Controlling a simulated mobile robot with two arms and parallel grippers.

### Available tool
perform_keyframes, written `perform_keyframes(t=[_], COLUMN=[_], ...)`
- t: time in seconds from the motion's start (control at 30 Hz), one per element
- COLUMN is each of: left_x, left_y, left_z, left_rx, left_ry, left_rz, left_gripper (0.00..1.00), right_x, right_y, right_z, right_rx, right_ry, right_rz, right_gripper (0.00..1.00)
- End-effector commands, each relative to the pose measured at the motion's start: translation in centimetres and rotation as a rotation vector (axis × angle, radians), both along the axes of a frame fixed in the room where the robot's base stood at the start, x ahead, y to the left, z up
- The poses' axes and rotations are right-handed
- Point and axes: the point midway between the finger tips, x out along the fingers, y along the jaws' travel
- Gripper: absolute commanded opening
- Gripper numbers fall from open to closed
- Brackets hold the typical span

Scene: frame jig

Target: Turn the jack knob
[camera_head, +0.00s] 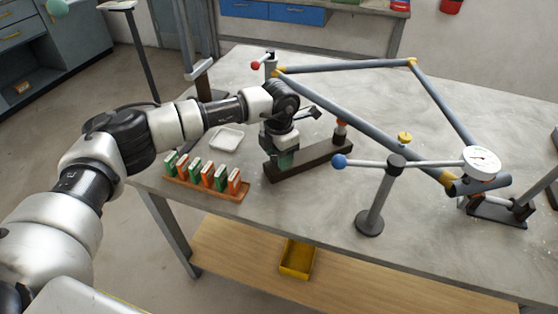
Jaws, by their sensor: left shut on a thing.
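My left gripper (283,147) points down over the left end of a dark bar (310,160) on the grey table. It is shut on a green thing (286,160), mostly hidden by the gripper. I cannot tell whether this is the jack knob. A post with an orange-red top (341,128) stands upright at the bar's right end, apart from the gripper. A small yellow knob (405,138) shows further right, near the frame of grey tubes (340,105). My right gripper is not in view.
A tray (210,188) of several green and orange blocks lies at the table's front left edge, near a white dish (227,138). A yellow bin (297,260) sits on the lower shelf.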

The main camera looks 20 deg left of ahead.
Motion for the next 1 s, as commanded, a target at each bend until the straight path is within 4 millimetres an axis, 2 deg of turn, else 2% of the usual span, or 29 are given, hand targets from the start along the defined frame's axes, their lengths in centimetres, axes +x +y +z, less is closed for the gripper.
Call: perform_keyframes(t=[0.1, 0.5, 1.0], left_x=[0.1, 0.1, 0.1], left_y=[0.0, 0.0, 0.0], left_z=[-0.2, 0.0, 0.3], left_rx=[-0.002, -0.001, -0.002], left_ry=[-0.005, -0.006, -0.006], left_rz=[-0.106, -0.379, -0.475], left_gripper=[0.24, 0.24, 0.24], right_x=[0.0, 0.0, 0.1], right_y=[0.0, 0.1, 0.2], right_z=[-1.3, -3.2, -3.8], right_rx=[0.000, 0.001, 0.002], right_ry=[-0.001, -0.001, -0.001], right_rz=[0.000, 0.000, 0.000], right_gripper=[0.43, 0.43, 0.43])
